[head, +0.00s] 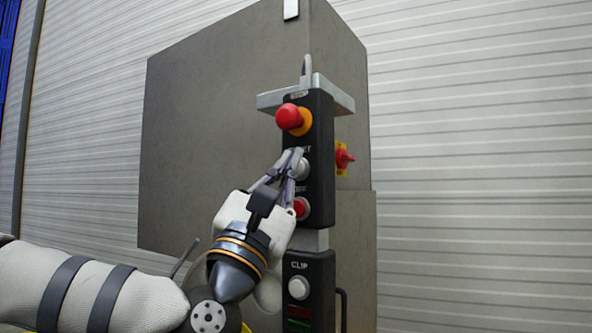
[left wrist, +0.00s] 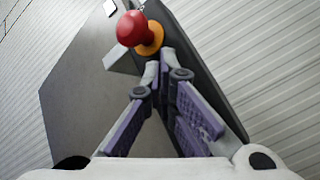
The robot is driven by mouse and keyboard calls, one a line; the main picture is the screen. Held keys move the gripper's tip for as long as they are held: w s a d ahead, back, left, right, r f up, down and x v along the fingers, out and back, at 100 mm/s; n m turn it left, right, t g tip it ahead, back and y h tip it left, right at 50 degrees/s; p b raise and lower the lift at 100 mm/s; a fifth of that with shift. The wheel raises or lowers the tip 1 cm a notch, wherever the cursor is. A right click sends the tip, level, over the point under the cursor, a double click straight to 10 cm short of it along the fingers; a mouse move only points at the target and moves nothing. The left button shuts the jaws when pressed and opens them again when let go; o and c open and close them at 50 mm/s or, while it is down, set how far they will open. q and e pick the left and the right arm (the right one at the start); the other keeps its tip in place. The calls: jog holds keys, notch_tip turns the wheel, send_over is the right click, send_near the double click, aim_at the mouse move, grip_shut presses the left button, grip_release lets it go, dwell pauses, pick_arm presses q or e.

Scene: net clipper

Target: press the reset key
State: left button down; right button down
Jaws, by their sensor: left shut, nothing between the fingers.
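A black key panel (head: 318,132) hangs on a grey cabinet. A pale round key (head: 302,169) sits on it under a label that is partly hidden; only its last letters, ending in T, show. This looks like the reset key. My left gripper (head: 293,153) is shut and empty, its fingertips at the panel just up and left of the pale key and partly covering it. I cannot tell whether they touch the panel. In the left wrist view the left gripper's fingertips (left wrist: 162,56) meet just below the red mushroom knob (left wrist: 131,28), and the pale key is hidden. My right gripper is not in view.
The red mushroom knob (head: 291,117) with an orange collar juts out above the fingertips. A red key (head: 300,207) sits lower, partly behind the gripper. A CLIP box (head: 299,287) hangs below. A red switch (head: 344,158) is on the cabinet's (head: 220,150) right side.

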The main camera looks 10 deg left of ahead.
pick_arm(q)
jog(key=shift+w+d, duration=0.15)
jog(key=shift+w, duration=0.25)
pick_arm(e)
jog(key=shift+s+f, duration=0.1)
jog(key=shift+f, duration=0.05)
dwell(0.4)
pick_arm(q)
jog(key=shift+s, duration=0.1)
jog(key=shift+s+a, duration=0.3)
jog(key=shift+s, duration=0.4)
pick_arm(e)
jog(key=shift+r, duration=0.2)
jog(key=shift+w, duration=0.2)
